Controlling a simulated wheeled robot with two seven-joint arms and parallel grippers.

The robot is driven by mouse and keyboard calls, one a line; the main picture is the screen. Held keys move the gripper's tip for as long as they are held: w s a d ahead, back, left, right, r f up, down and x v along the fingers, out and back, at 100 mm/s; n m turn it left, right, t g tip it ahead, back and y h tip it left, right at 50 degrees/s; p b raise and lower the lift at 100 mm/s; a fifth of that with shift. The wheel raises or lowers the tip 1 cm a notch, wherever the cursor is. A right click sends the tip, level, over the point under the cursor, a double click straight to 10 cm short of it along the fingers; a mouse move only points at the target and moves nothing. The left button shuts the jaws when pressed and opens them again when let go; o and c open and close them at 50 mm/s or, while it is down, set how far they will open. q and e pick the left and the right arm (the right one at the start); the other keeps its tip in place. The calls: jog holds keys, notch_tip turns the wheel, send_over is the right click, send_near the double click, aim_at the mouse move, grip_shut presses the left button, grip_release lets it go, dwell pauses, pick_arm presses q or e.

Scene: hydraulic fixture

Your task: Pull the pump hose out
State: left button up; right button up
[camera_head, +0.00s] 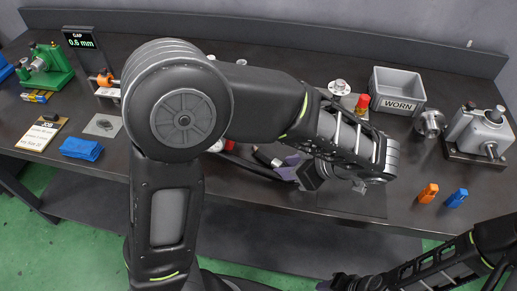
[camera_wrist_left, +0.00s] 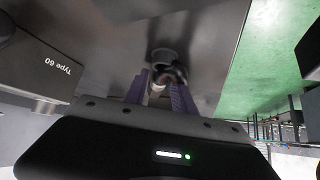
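My left gripper (camera_head: 284,168) reaches over the middle of the bench, its purple-grey fingers pointing left in the head view. The dark pump hose (camera_head: 248,164) lies beside the fingertips, partly hidden by my left arm. In the left wrist view the two fingers (camera_wrist_left: 160,92) stand apart, with a pale and dark hose end or fitting (camera_wrist_left: 157,88) between them. I cannot tell whether the fingers press on the hose. My right gripper (camera_head: 338,284) is at the bottom edge, dark and small; its fingers are unclear.
A grey bin marked WORN (camera_head: 398,104), a metal flange (camera_head: 430,124) and a grey pump-like unit (camera_head: 486,130) stand at the right. Orange (camera_head: 428,193) and blue (camera_head: 456,198) pieces lie near the front edge. A green fixture (camera_head: 46,68) stands far left.

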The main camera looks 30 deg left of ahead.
pick_arm(q)
jog(key=shift+o, duration=1.3)
jog(key=shift+d+r+p, duration=0.35)
jog(key=shift+r+p, duration=0.1)
jog(key=shift+r, duration=0.05)
jog(key=p+v, duration=0.4)
jog(key=v, duration=0.2)
jog(key=shift+s+d+r, duration=0.15)
jog(key=shift+d, duration=0.1)
